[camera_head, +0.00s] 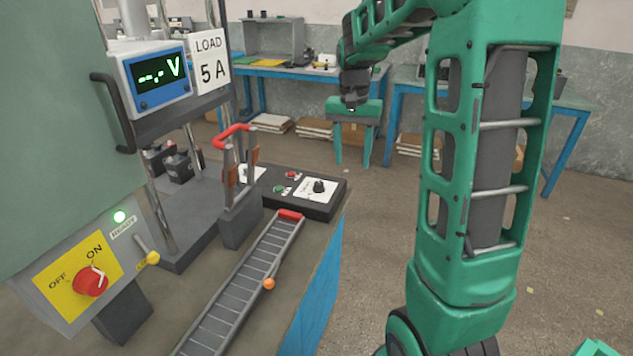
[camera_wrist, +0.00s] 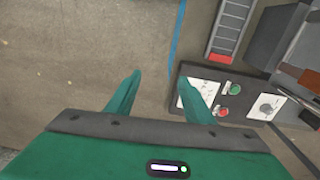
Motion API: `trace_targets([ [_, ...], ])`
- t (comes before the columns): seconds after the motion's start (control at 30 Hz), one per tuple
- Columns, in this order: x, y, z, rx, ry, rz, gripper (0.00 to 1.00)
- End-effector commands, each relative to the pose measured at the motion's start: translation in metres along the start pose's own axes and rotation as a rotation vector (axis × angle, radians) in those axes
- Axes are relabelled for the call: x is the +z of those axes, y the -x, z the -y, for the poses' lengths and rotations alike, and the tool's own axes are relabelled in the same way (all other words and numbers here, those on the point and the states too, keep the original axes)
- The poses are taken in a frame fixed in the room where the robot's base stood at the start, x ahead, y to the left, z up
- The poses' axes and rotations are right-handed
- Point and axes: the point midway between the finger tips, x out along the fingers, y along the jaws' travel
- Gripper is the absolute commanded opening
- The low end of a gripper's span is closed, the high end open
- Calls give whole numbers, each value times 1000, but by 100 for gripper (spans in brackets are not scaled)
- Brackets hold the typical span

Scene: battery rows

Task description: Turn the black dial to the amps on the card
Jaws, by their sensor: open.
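The card (camera_head: 209,61) reads "LOAD 5 A" and hangs beside the meter. The black dial (camera_head: 319,186) sits on a white plate at the right end of a dark control box (camera_head: 309,208), near the bench edge. Its pointer setting is too small to read. In the wrist view the box (camera_wrist: 244,118) lies at the right, and my right finger partly covers the dial's white plate (camera_wrist: 208,88). My gripper (camera_head: 354,145) is open and empty, its fingers (camera_wrist: 158,88) apart over bare floor, just off the bench edge and beside the dial.
Red (camera_head: 292,175) and green (camera_head: 279,189) buttons sit beside the dial plate. The meter (camera_head: 159,78) shows dashes and V.

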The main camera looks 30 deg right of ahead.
Motion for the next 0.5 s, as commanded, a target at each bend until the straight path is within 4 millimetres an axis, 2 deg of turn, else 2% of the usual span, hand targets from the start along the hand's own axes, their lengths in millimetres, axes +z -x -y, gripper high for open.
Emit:
trace_targets([
  [0.03,-18,-7,17,1,-20,4,48],
  [0.2,-68,-30,70,-11,-99,11,48],
  [0.33,-97,-50,104,-23,-152,21,48],
  [0.5,-119,-69,131,-35,-199,30,48],
])
